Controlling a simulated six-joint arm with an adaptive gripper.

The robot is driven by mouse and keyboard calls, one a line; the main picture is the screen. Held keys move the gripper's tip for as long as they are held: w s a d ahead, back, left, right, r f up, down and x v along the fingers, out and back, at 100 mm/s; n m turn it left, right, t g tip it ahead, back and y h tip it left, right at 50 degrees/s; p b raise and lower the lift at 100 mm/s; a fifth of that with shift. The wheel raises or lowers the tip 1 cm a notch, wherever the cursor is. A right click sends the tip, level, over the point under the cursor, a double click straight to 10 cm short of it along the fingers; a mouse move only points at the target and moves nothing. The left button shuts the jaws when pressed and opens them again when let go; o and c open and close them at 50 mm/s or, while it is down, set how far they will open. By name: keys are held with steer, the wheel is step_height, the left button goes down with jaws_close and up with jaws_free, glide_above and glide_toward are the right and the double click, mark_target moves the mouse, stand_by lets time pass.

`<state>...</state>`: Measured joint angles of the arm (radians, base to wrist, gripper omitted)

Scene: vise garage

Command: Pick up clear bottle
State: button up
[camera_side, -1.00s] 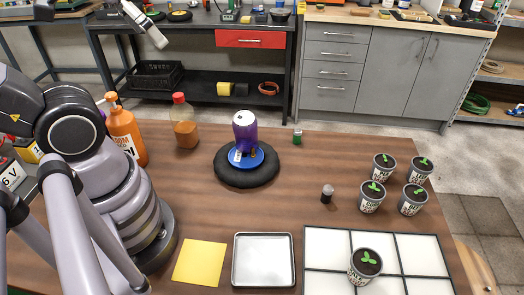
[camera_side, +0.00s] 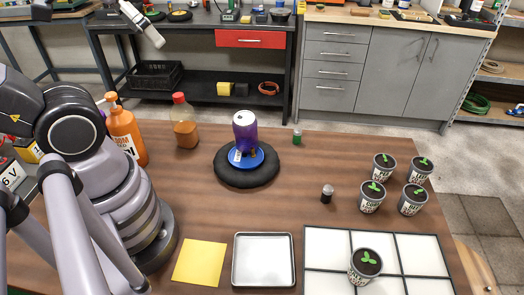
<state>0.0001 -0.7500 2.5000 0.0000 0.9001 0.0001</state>
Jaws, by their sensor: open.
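A see-through bottle (camera_side: 185,128) with a red cap and orange-brown contents stands upright at the back left of the wooden table. It is just right of an orange bottle (camera_side: 125,130) with a pump or trigger top. Nothing touches the clear bottle. A much smaller bottle (camera_side: 327,194) with a clear-looking top and dark lower part stands near the middle right.
A purple and white object (camera_side: 244,128) stands on a blue disc over a black round base (camera_side: 246,177). A yellow sheet (camera_side: 200,262), metal tray (camera_side: 264,262) and white-panelled grid (camera_side: 410,249) lie in front. Several potted seedlings (camera_side: 372,196) stand right. The table's middle has free room.

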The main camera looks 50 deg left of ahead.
steer(key=w+a+f+m+g+y, duration=0.3)
steer(key=w+f+g+y, duration=0.15)
steer(key=f, duration=0.35)
steer(key=w+a+f+m+g+y, duration=0.35)
steer(key=f+g+y, duration=0.2)
steer(key=f, duration=0.25)
step_height(320, 180, down, 11)
steer(key=w+a+m+t+y, duration=0.1)
steer(key=w+a+m+y, duration=0.1)
steer(key=m+y, duration=0.4)
steer(key=m+t+y, duration=0.2)
steer(key=m+t, duration=0.4)
steer(key=m, duration=0.1)
glide_toward(187, 131)
steer(key=shift+w+d+r, duration=0.15)
steer(key=shift+w+r, duration=0.05)
steer(key=shift+r, duration=0.1)
steer(key=shift+f, duration=0.15)
steer(key=a, duration=0.8)
steer(key=shift+w, duration=0.4)
steer(key=shift+w+a+r, duration=0.1)
steer(key=shift+w+a, duration=0.1)
steer(key=shift+a, duration=0.75)
steer(key=shift+w+a+r, duration=0.1)
steer(key=shift+w+a, duration=0.1)
steer(key=shift+a, duration=0.8)
steer(key=shift+w+a+r, duration=0.1)
steer(key=shift+w+a, duration=0.05)
steer(key=shift+a, duration=0.8)
